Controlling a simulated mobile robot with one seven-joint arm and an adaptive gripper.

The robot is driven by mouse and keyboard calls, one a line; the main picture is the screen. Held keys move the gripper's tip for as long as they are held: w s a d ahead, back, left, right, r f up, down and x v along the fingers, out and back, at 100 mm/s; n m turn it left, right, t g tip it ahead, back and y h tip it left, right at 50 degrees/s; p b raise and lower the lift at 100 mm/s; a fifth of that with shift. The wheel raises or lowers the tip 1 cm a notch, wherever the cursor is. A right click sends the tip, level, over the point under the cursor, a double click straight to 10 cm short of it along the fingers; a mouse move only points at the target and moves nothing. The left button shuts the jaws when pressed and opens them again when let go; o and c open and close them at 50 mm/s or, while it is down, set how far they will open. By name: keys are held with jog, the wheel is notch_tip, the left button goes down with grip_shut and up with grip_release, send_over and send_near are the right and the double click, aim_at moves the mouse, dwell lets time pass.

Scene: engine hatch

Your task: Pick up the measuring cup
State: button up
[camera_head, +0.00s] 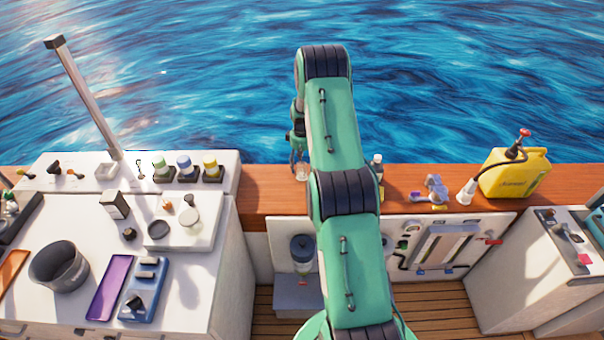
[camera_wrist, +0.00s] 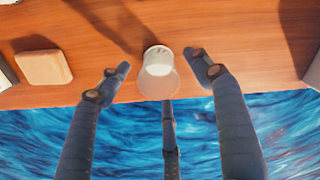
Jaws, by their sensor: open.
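The measuring cup (camera_wrist: 159,72) is a small clear cup with a pale inside or base. It stands on the wooden ledge (camera_wrist: 225,30) near the edge by the water in the wrist view. My gripper (camera_wrist: 160,85) is open, with two fingers on either side of the cup and a third finger below it in the picture. Gaps show between the cup and the two side fingertips. In the head view, my gripper (camera_head: 299,160) hangs over the ledge, and the cup (camera_head: 302,173) shows small just beneath it, partly hidden by my fingers.
A tan block (camera_wrist: 43,68) lies left of the cup in the wrist view. On the ledge right of my arm stand a small bottle (camera_head: 377,165), a grey-purple device (camera_head: 436,188) and a yellow canister (camera_head: 515,175). A white counter (camera_head: 190,265) with several items is at left. Open water lies beyond.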

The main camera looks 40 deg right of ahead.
aim_at(302, 171)
jog(key=shift+f, duration=0.1)
jog(key=shift+d+f, duration=0.1)
jog(key=shift+f, duration=2.4)
jog(key=c, duration=1.3)
jog(key=shift+r, duration=0.15)
jog(key=shift+r, duration=4.85)
